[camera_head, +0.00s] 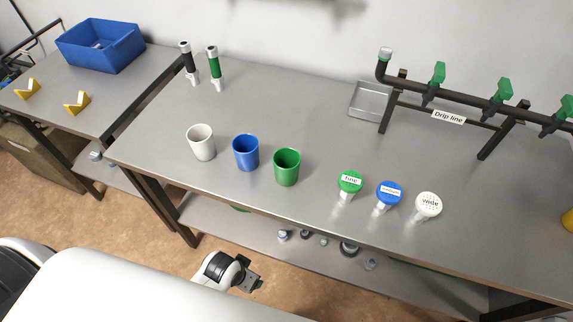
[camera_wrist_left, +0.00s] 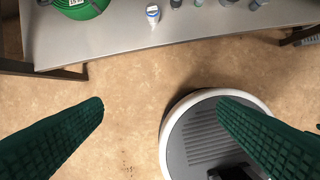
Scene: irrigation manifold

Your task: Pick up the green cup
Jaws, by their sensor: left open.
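The green cup (camera_head: 287,167) stands upright on the grey workbench near its front edge, at the right end of a row of three cups. The blue cup (camera_head: 246,152) is just left of it and the white cup (camera_head: 201,142) is farther left. My left gripper (camera_head: 250,279) is low in front of the bench, apart from the cups. The green cup cannot be made out in the wrist view. My right gripper is not in view.
Labelled green (camera_head: 350,181), blue (camera_head: 389,193) and white (camera_head: 429,204) caps stand right of the cups. A drip line pipe (camera_head: 450,100) with green valves and a metal tray (camera_head: 370,101) are behind. A green coil (camera_wrist_left: 80,8) lies on the lower shelf (camera_wrist_left: 120,40).

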